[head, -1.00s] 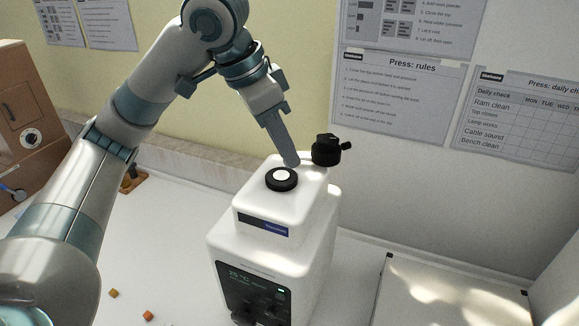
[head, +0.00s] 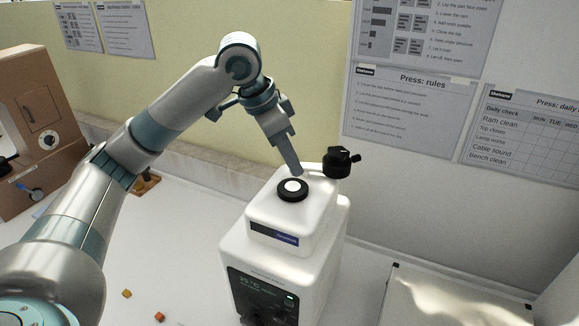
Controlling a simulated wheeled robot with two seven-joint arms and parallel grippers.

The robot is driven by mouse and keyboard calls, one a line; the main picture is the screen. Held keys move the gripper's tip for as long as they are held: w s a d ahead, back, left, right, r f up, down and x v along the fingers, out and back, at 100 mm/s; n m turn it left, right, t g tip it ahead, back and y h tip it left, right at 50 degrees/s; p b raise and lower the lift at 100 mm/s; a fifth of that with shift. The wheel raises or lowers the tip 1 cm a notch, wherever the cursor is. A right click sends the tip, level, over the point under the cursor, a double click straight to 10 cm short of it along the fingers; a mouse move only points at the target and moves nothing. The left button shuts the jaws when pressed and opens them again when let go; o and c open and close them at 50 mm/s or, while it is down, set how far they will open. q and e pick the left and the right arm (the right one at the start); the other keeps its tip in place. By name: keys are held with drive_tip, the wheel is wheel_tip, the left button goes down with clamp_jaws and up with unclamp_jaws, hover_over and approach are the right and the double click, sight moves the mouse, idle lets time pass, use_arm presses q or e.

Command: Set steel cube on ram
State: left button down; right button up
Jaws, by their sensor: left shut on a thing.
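The white press (head: 285,262) stands in the middle of the bench. On its top, the ram shows as a pale disc (head: 292,185) in a black ring, with nothing seen on it. My left gripper (head: 298,173) points down just behind the ram, its fingertips close above the press top. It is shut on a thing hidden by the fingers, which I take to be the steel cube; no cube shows. The black swing top (head: 337,163) sits off to the right of the ram. My right gripper is not in view.
Small orange-brown cubes (head: 127,293) lie on the bench at front left. A brown cabinet (head: 40,125) stands at far left. A pale tray-like panel (head: 450,300) lies at the right. The wall with posters is close behind the press.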

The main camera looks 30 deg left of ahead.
use_arm(q)
drive_tip(key=shift+w+a+f+p, duration=0.25)
drive_tip(key=shift+w+a+f, duration=0.15)
drive_tip(key=shift+w, duration=0.15)
drive_tip(key=shift+w+a+f+p, duration=0.2)
drive_tip(key=shift+w+a+f, duration=0.15)
drive_tip(key=shift+w, duration=0.2)
drive_tip(key=shift+w+a+f, duration=0.25)
drive_tip(key=shift+w+f, duration=0.05)
drive_tip(key=shift+w, duration=0.05)
drive_tip(key=shift+f+p, duration=0.5)
drive_tip(key=shift+f, duration=0.05)
drive_tip(key=shift+s+f+p, duration=0.1)
drive_tip(key=shift+f+p, duration=0.45)
drive_tip(key=shift+f, duration=0.9)
drive_tip(key=shift+f, duration=0.1)
